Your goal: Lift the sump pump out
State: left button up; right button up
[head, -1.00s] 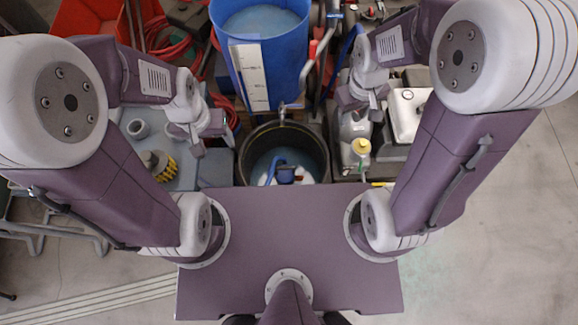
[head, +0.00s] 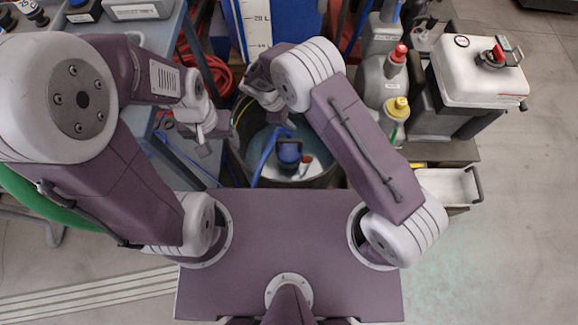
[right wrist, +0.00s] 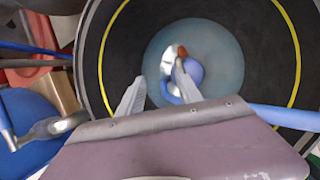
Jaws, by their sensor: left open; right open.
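The sump pump (head: 289,152) is a small blue body with a dark top, standing in the water of a round black tub (head: 237,165). A blue hose (head: 264,152) runs from it towards the rim. My right gripper (head: 276,108) is over the far part of the tub, open and empty. In the right wrist view, its fingers (right wrist: 158,85) are apart, and the blue pump (right wrist: 196,73) shows below, partly hidden behind one finger. I cannot tell the height between them. My left gripper (head: 207,143) is open and empty, left of the tub.
A blue barrel (head: 290,22) with a white scale stands behind the tub. A blue-grey bench (head: 150,42) is at the left.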

jog(key=n+b, duration=0.1)
jog(key=b, duration=0.2)
send_over(289, 140)
jog(key=a, duration=0.2)
jog(key=f, duration=0.8)
jog(key=shift+s+d+f, duration=0.1)
jog(key=shift+s+d, duration=0.1)
jog(key=shift+d, duration=0.05)
jog(key=shift+s+a+f, duration=0.15)
jog(key=shift+s+f, duration=0.05)
jog(key=shift+f, duration=0.15)
jog(key=b+x, duration=0.2)
jog(key=x, duration=0.2)
jog(key=shift+r, duration=0.15)
jog(key=b+x, duration=0.4)
jog(key=x, duration=0.1)
jog(key=shift+s+a+b, duration=0.1)
jog(key=shift+s+b, duration=0.05)
jog(key=shift+b, duration=0.15)
jog(key=shift+f, duration=0.2)
jog(key=shift+r, duration=0.15)
pick_arm(q)
notch_tip(289, 140, down, 12)
pick_arm(e)
grip_shut()
